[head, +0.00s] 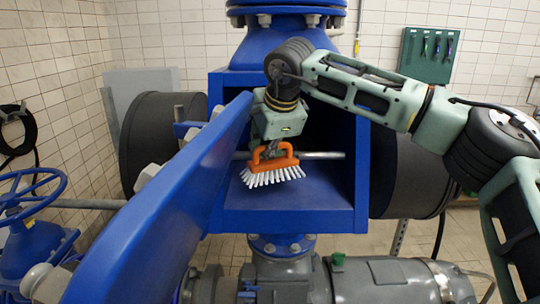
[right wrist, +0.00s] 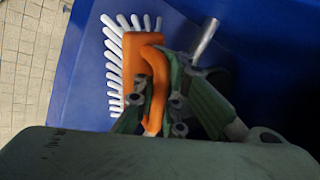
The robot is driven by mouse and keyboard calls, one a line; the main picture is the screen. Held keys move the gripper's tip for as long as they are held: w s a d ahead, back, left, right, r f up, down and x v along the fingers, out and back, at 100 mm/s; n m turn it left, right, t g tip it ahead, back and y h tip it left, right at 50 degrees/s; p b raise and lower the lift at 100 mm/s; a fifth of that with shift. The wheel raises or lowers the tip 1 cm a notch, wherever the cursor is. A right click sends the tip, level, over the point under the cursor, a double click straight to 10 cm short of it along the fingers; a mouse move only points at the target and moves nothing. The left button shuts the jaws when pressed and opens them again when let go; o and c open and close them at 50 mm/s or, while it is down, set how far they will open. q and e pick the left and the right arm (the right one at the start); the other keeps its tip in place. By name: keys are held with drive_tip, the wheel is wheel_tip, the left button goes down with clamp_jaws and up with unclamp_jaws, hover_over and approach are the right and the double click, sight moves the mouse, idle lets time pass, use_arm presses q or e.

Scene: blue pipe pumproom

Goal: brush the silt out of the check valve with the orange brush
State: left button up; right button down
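The orange brush (head: 272,166) with white bristles is at the opening of the blue check valve box (head: 300,212). My right gripper (head: 268,154) is shut on its handle from above. The right wrist view shows the gripper's fingers around the orange handle (right wrist: 152,88). The bristles point down toward the box floor; I cannot tell whether they touch it. No silt can be made out on the visible floor. A grey rod (head: 322,155) crosses the box behind the brush. My left gripper is not in view.
The blue hinged cover (head: 165,215) stands open on the left, close to the brush. Dark pipe flanges flank the box. A blue handwheel (head: 25,195) is at far left, and a grey motor (head: 385,280) lies below. A green tool panel (head: 428,55) hangs on the wall.

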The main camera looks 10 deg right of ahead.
drive_tip(key=shift+r+p, duration=0.65)
drive_tip(key=shift+r, duration=0.8)
drive_tip(key=shift+a, duration=0.1)
drive_tip(key=shift+f, duration=0.1)
